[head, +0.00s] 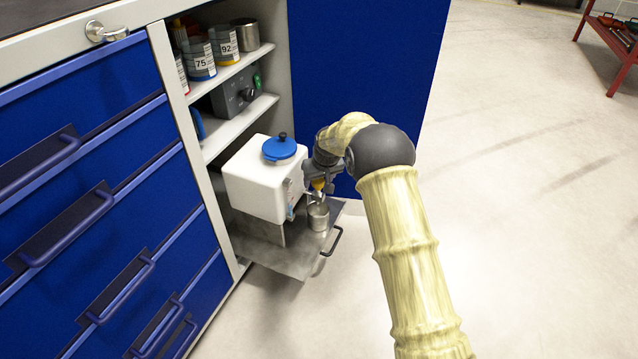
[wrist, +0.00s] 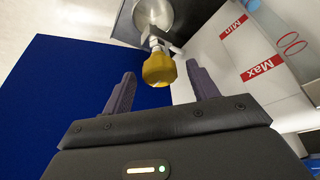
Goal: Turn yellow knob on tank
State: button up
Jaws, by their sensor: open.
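The white tank (head: 262,180) with a blue lid (head: 279,148) stands on a pulled-out metal shelf (head: 280,262) of the cabinet. The yellow knob (head: 318,184) is on the tank's tap, partly hidden by my gripper in the head view. In the wrist view the yellow knob (wrist: 159,69) lies just ahead of and between my two fingertips. My gripper (wrist: 158,80) is open, with a gap on both sides of the knob. A metal cup (head: 318,216) stands below the tap; it also shows in the wrist view (wrist: 152,14).
Blue drawers (head: 90,200) with handles are on the left. Cabinet shelves above hold several labelled cans (head: 201,60) and a grey box (head: 236,97). The open blue door (head: 365,60) stands behind my arm.

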jog(key=shift+c, duration=0.2)
jog(key=c, duration=0.9)
jog(key=shift+c, duration=0.2)
jog(key=shift+r+p, duration=0.1)
jog(key=shift+p, duration=0.5)
jog(key=shift+r+n+p, duration=0.1)
jog(key=shift+n+p, duration=0.3)
jog(key=shift+p, duration=0.05)
jog(key=n+p, duration=0.1)
jog(key=p, duration=0.2)
jog(key=shift+d+g+y, duration=0.1)
jog(key=shift+g+y, duration=0.2)
jog(key=n+p, duration=0.3)
jog(key=shift+w+g+y, duration=0.1)
jog(key=shift+g+y, duration=0.3)
jog(key=shift+f+n+p, duration=0.25)
jog(key=shift+n+p, duration=0.05)
